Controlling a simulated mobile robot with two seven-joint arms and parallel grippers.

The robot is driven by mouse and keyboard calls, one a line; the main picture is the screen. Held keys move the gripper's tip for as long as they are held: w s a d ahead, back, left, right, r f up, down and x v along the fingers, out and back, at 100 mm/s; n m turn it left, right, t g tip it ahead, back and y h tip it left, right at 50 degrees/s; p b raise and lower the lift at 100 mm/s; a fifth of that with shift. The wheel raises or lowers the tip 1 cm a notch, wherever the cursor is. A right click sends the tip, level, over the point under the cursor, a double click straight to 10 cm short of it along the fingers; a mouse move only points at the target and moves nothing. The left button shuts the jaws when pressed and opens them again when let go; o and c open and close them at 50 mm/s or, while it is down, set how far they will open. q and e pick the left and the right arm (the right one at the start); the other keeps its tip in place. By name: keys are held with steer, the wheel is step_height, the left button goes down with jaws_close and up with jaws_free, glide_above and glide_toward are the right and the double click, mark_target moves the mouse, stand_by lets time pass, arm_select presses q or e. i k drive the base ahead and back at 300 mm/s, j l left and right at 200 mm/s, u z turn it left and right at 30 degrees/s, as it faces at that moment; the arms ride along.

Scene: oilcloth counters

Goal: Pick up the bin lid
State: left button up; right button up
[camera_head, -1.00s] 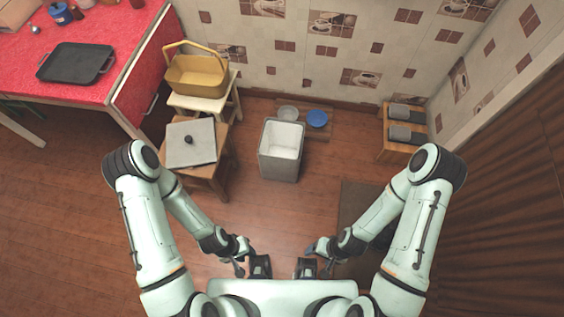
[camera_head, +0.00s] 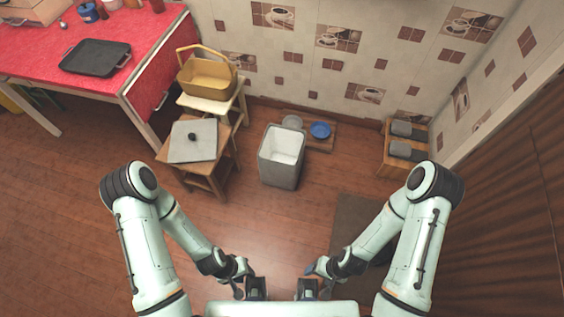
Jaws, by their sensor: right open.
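The bin lid (camera_head: 207,148) is a flat, light grey square with a black knob (camera_head: 192,137). It lies on a wooden stool (camera_head: 222,165), left of the bin. The grey bin (camera_head: 280,174) stands open on the floor with a pale inside. My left gripper (camera_head: 256,289) and my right gripper (camera_head: 307,289) are low in the picture, close to my body and well apart from the lid. My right gripper is open and appears empty. The jaws of my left gripper are too small and dark to read.
A yellow basket (camera_head: 208,79) stands on a pale stool behind the lid. A red-covered counter (camera_head: 40,50) holds a black tray (camera_head: 95,57). Bowls (camera_head: 320,130) sit behind the bin, and a wooden rack (camera_head: 388,160) is at right. Floor (camera_head: 240,225) before the bin is clear.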

mark_target(195, 140)
steer(key=i+j, duration=0.2)
steer(key=i, duration=0.2)
steer(key=i+j, duration=0.15)
steer(key=i, duration=0.3)
steer(key=i+j, duration=0.2)
steer(key=i, duration=0.2)
